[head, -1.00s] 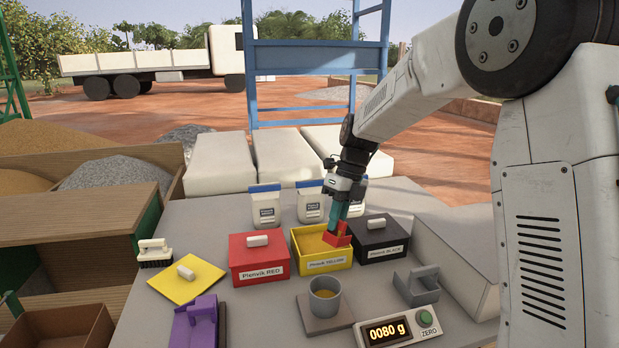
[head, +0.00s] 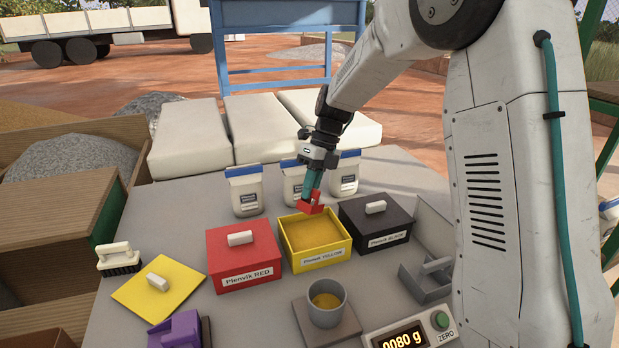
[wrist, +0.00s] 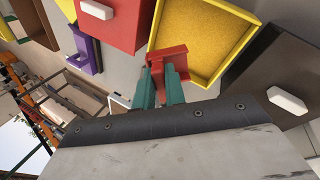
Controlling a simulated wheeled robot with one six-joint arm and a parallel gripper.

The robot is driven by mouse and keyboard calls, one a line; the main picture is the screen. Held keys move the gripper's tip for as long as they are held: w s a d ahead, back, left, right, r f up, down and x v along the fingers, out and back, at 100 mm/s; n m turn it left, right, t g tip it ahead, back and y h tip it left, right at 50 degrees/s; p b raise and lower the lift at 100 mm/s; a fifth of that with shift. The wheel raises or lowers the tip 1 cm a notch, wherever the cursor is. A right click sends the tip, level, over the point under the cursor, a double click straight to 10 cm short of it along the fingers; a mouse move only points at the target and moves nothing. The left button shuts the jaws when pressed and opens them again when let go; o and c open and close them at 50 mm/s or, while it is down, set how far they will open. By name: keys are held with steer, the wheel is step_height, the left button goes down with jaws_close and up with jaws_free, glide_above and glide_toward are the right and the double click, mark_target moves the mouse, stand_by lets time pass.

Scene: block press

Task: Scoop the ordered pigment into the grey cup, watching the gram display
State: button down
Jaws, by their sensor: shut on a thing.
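My gripper (head: 311,191) is shut on a red scoop (head: 311,207), which also shows in the wrist view (wrist: 168,56). The scoop is held at the back of the open yellow box (head: 322,263), labelled Plenvik YELLOW. Yellow-ochre pigment (head: 312,232) fills part of the box. What the scoop holds cannot be made out. The grey cup (head: 327,312) stands on the scale plate (head: 345,331) with yellow pigment inside. The gram display (head: 403,337) reads 0080 g, partly cut off below. The yellow lid (head: 150,303) lies on the table at left.
The red box (head: 245,280) and black box (head: 385,243) stand lidded on either side of the yellow one. Several white jars (head: 245,193) stand behind. A purple object (head: 178,331), a brush (head: 118,262) and a grey bracket (head: 425,278) are nearby.

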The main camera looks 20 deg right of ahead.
steer(key=shift+t+h, duration=0.4)
steer(key=shift+h, duration=0.4)
steer(key=f, duration=0.3)
steer(key=d+f, duration=0.1)
steer(key=f, duration=0.2)
steer(key=w+d+f, duration=0.1)
steer(key=f, duration=0.3)
steer(key=shift+d+f, duration=0.1)
steer(key=shift+a+t+h, duration=0.3)
steer(key=shift+h, duration=0.3)
steer(key=shift+s+a+t+h, duration=0.3)
steer(key=shift+a+h, duration=0.05)
steer(key=shift+h, duration=0.05)
steer(key=shift+a+h, duration=0.15)
steer(key=shift+h, duration=0.25)
steer(key=shift+r+t+h, duration=0.3)
steer(key=shift+t, duration=0.1)
steer(key=r, duration=0.4)
steer(key=a+r, duration=0.1)
steer(key=r, duration=0.4)
steer(key=s+r, duration=0.1)
steer(key=r, duration=0.3)
steer(key=shift+s+a+r, duration=0.1)
steer(key=shift+a+r, duration=0.25)
steer(key=shift+r, duration=0.05)
